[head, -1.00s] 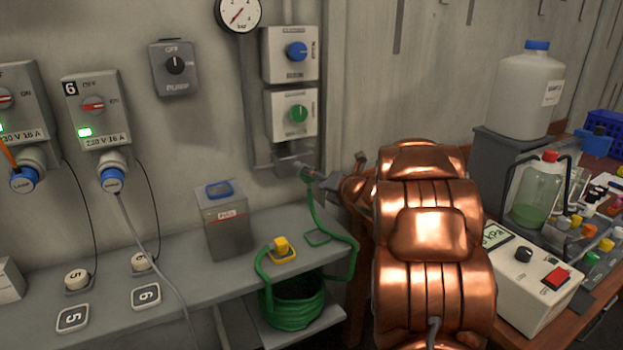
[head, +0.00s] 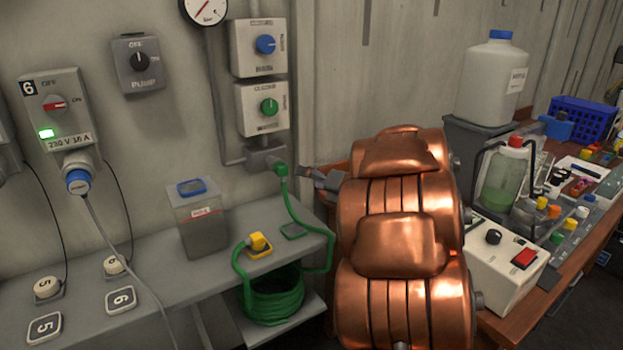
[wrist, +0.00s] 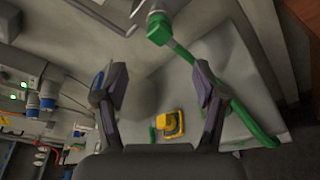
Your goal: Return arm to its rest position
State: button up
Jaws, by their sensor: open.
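My copper arm (head: 400,245) fills the middle of the head view, folded in front of the shelf and the bench. A green connector (wrist: 158,30) on a green hose is beyond the fingertips there. In the head view this connector (head: 282,170) sits under the green-knob box, and the hose runs down to the shelf.
A grey shelf (head: 165,262) holds a lidded container (head: 198,220) and a yellow plug (head: 257,243). A green hose coil (head: 272,298) lies below. The bench at right carries a white instrument box (head: 500,255), a green-liquid bottle (head: 503,185) and a large white jug (head: 492,80).

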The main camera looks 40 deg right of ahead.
dwell(0.3)
jog(key=s+a+f+m+g+p, duration=0.2)
jog(key=s+a+m+g, duration=0.6)
jog(key=s+a+m, duration=0.6)
jog(key=s+a+f+m+g+h+p, duration=0.1)
jog(key=s+a+f+m+g+p, duration=0.2)
jog(key=s+a+m+g, duration=0.6)
jog(key=s+a+m, duration=0.5)
jog(key=s+a, duration=0.1)
jog(key=s, duration=0.8)
jog(key=shift+s+a+g+h, duration=0.15)
jog(key=shift+a+g+h, duration=0.15)
jog(key=shift+a, duration=0.1)
